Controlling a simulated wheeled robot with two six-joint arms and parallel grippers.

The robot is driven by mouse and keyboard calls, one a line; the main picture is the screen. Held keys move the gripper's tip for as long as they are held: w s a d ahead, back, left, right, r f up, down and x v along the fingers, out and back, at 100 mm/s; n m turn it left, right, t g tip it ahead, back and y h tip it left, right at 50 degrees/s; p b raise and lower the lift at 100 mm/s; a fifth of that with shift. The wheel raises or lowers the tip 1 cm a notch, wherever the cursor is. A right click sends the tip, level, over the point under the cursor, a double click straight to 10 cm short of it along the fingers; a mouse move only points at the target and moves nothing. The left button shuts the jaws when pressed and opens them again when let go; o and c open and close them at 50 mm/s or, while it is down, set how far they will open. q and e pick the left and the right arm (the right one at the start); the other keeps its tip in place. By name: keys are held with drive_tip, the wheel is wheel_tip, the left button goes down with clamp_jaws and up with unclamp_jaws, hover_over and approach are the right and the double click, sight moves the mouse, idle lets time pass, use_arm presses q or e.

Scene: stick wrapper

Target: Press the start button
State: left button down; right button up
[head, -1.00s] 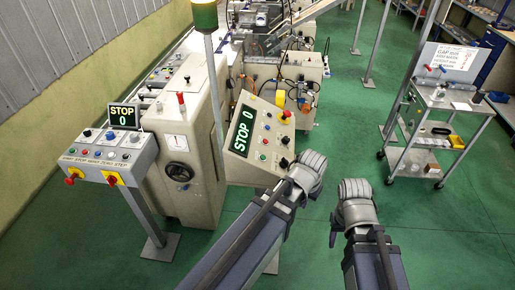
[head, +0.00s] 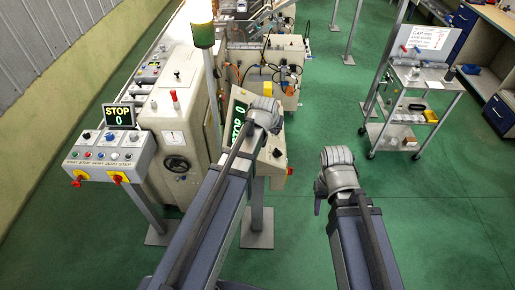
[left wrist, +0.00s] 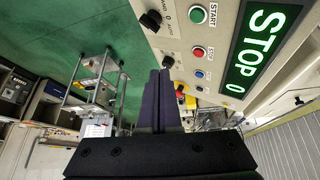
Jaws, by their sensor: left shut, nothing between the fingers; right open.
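The green start button (left wrist: 197,14), labelled START, is on a beige control panel (left wrist: 174,31) near the top of the left wrist view. A red and a blue button are below it, and a lit STOP 0 display (left wrist: 258,48) is to the right. My left gripper (left wrist: 160,73) is shut and empty, its tips apart from the start button in the picture; I cannot tell the gap to the panel. In the head view my left gripper (head: 266,112) covers much of this panel, and the start button is hidden. My right gripper (head: 335,157) is open over the floor.
A second control box (head: 113,152) with its own STOP 0 display and buttons stands at left, beside the beige machine (head: 180,120). A lamp post (head: 202,35) rises behind it. A trolley (head: 415,95) stands at right. Green floor is clear at the right front.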

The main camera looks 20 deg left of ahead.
use_arm(q)
drive_tip(key=a+f+b, duration=0.1)
drive_tip(key=f+b, duration=0.1)
drive_tip(key=a+f+b, duration=0.1)
drive_tip(key=f+b, duration=0.1)
drive_tip(key=s+a+f+b, duration=0.1)
drive_tip(key=f+b, duration=0.2)
drive_tip(key=shift+a, duration=0.15)
drive_tip(key=shift+s+a+f+b, duration=0.1)
drive_tip(key=shift+a+f+b, duration=0.2)
drive_tip(key=shift+f+b, duration=0.1)
drive_tip(key=shift+f, duration=0.1)
idle(1.8)
drive_tip(key=shift+a+f+b, duration=0.2)
drive_tip(key=shift+f+b, duration=0.05)
drive_tip(key=shift+b, duration=0.1)
drive_tip(key=shift+s+a+f+b, duration=0.1)
drive_tip(key=shift+a+f+b, duration=0.05)
drive_tip(key=shift+f+b, duration=0.2)
idle(0.6)
drive_tip(key=shift+r, duration=0.15)
drive_tip(key=shift+d+r+p, duration=0.35)
drive_tip(key=shift+r+p, duration=0.25)
drive_tip(key=shift+p, duration=0.15)
